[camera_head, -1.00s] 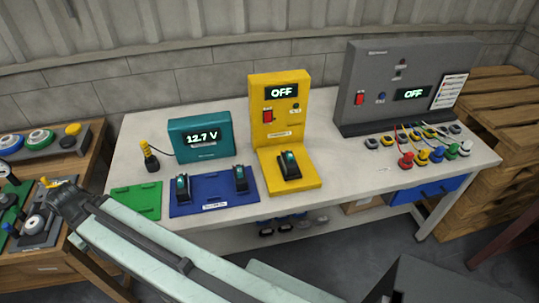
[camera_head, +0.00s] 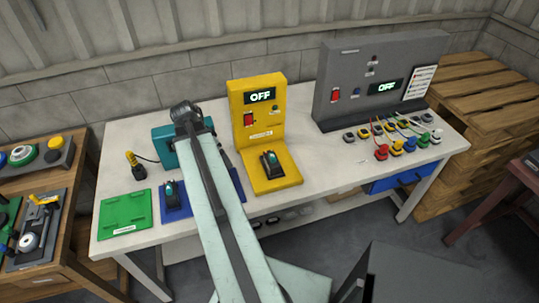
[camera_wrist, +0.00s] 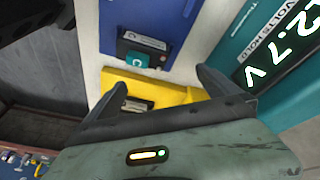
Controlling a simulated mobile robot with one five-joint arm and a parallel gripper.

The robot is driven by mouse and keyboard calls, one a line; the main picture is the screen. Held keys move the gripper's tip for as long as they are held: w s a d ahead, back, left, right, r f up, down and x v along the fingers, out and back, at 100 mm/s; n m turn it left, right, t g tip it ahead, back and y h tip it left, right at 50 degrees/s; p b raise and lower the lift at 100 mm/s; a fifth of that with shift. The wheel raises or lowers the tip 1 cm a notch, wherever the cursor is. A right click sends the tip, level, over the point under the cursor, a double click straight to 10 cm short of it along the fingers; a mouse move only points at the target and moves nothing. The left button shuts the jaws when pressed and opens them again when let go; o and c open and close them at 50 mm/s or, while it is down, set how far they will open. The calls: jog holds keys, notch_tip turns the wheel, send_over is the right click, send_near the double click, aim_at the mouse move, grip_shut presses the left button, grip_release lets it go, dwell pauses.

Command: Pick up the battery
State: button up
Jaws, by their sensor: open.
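Black batteries with teal tops are in the head view. One battery (camera_head: 170,193) is on the left part of the blue mat (camera_head: 179,211), and another (camera_head: 269,163) is on the base of the yellow stand (camera_head: 279,180). In the wrist view, a dark battery with a teal mark (camera_wrist: 143,51) sits at the blue mat's edge. My gripper (camera_wrist: 165,88) is open, its two dark fingers apart with no object held between them. Its fingers overlap the yellow stand in that view. My arm hides the gripper in the head view.
A teal voltage meter (camera_head: 164,149) is partly behind my arm and shows close on the right in the wrist view (camera_wrist: 270,65). A green pad (camera_head: 125,213) lies left of the blue mat. A grey console (camera_head: 345,75) with coloured plugs stands right.

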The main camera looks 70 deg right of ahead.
aim_at(271, 154)
jog(key=s+d+m, duration=0.2)
jog(key=s+d, duration=0.1)
jog(key=s, duration=0.2)
jog(key=s+d+m+g+b, duration=0.1)
jog(key=s+d+m, duration=0.1)
jog(key=s+d, duration=0.2)
jog(key=s+d+m, duration=0.2)
jog(key=s+d, duration=0.1)
jog(key=s, duration=0.3)
jog(key=shift+s+d+r+g, duration=0.2)
jog(key=shift+s+r+g, duration=0.1)
jog(key=shift+s, duration=0.1)
jog(key=b+x, duration=0.5)
jog(key=shift+f, duration=0.2)
jog(key=shift+a+r, duration=0.1)
jog(key=shift+r, duration=0.05)
jog(key=c, duration=1.9)
